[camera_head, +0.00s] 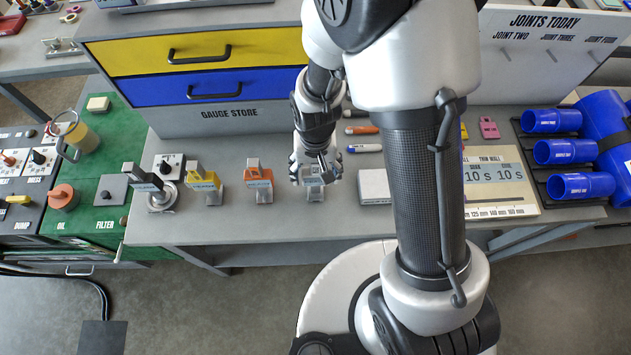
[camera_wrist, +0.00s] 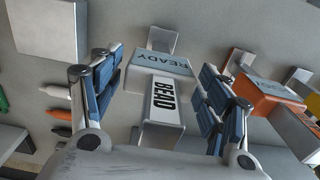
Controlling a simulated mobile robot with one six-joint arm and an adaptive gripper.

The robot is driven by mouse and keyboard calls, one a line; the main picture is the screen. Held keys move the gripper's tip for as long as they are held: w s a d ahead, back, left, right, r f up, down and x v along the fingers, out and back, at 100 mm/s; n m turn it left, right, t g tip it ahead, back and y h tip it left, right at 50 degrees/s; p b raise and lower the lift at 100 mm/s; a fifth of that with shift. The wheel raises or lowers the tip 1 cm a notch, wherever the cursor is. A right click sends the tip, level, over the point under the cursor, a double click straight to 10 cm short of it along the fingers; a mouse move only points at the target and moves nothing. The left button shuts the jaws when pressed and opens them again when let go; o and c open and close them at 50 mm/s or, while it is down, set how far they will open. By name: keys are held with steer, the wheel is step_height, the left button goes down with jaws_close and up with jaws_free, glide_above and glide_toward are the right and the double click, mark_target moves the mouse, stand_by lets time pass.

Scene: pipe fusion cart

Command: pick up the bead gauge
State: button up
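The bead gauge (camera_head: 314,193) is a small grey upright piece on the bench, below the gauge store drawers. In the wrist view the bead gauge (camera_wrist: 163,92) shows a white label reading BEAD and a blue-grey panel reading READY. My gripper (camera_head: 315,172) is over it in the head view and hides part of it. In the wrist view the blue-padded fingers of my gripper (camera_wrist: 160,90) are spread on either side of the gauge, with a gap visible on both sides. The gripper is open and holds nothing.
An orange gauge (camera_head: 258,178) stands just left of the bead gauge, with a yellow gauge (camera_head: 204,180) farther left. A white block (camera_head: 374,187) lies close on the right. Several markers (camera_head: 361,130) lie behind it. The bench front edge is clear.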

steer(key=c, duration=1.3)
steer(key=shift+c, duration=0.2)
step_height(320, 180, up, 20)
steer(key=p, duration=0.4)
steer(key=shift+p, duration=0.3)
